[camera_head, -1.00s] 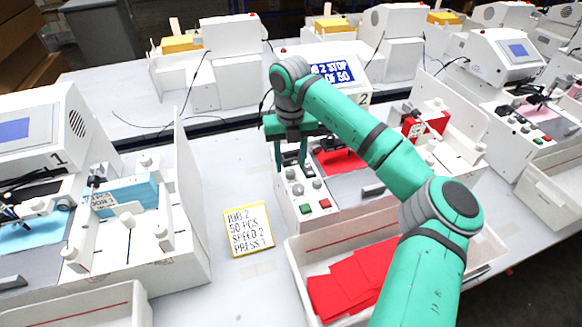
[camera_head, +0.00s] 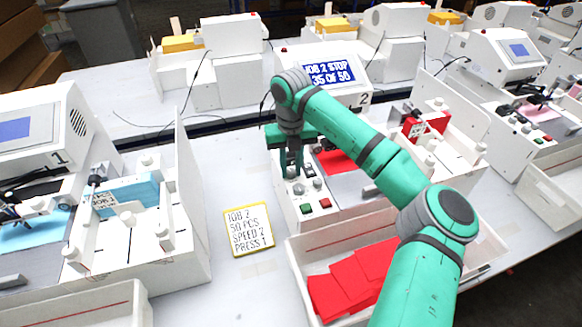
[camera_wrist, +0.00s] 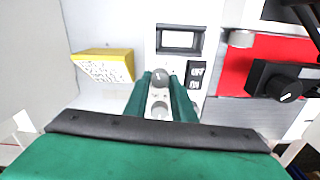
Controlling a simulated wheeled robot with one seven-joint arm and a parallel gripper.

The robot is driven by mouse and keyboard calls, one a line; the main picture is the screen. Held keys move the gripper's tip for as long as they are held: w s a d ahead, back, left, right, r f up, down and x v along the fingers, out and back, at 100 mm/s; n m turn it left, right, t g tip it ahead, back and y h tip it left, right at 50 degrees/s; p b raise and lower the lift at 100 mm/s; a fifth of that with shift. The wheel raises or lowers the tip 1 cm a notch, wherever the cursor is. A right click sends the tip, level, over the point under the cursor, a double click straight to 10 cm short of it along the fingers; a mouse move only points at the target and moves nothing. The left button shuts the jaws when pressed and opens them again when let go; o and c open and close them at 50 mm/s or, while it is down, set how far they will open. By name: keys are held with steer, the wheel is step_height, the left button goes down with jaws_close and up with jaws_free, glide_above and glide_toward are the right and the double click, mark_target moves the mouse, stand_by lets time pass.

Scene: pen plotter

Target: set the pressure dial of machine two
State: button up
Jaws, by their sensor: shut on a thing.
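Machine two has a white control panel (camera_head: 312,215) with small grey dials, a green button (camera_head: 306,208) and a red button (camera_head: 325,203). My gripper (camera_head: 292,174) points down at the panel's far left part. In the wrist view its two green fingers (camera_wrist: 160,84) are shut on a grey dial (camera_wrist: 160,76), one finger on each side. A second round knob (camera_wrist: 159,108) shows between the fingers, nearer the wrist. I cannot read the dial's label or setting. The machine's screen (camera_head: 328,73) reads "JOB 2 STOP 35 OF 50".
A yellow-edged note (camera_head: 249,230) left of the machine reads "JOB 2, 50 PCS, SPEED 2, PRESS 1". A tray (camera_head: 300,262) in front holds red sheets (camera_head: 350,283). Machine one (camera_head: 150,235) stands at the left. A black rocker switch (camera_wrist: 196,76) sits right of the fingers.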

mark_target(291, 171)
steer(key=shift+n, duration=0.3)
steer(key=n, duration=0.3)
steer(key=shift+d+r+n, duration=0.1)
steer(key=shift+n, duration=2.5)
steer(key=o, duration=1.1)
steer(key=shift+c, duration=0.2)
step_height(291, 171, up, 11)
steer(key=shift+w+f, duration=0.1)
steer(key=shift+f, duration=0.1)
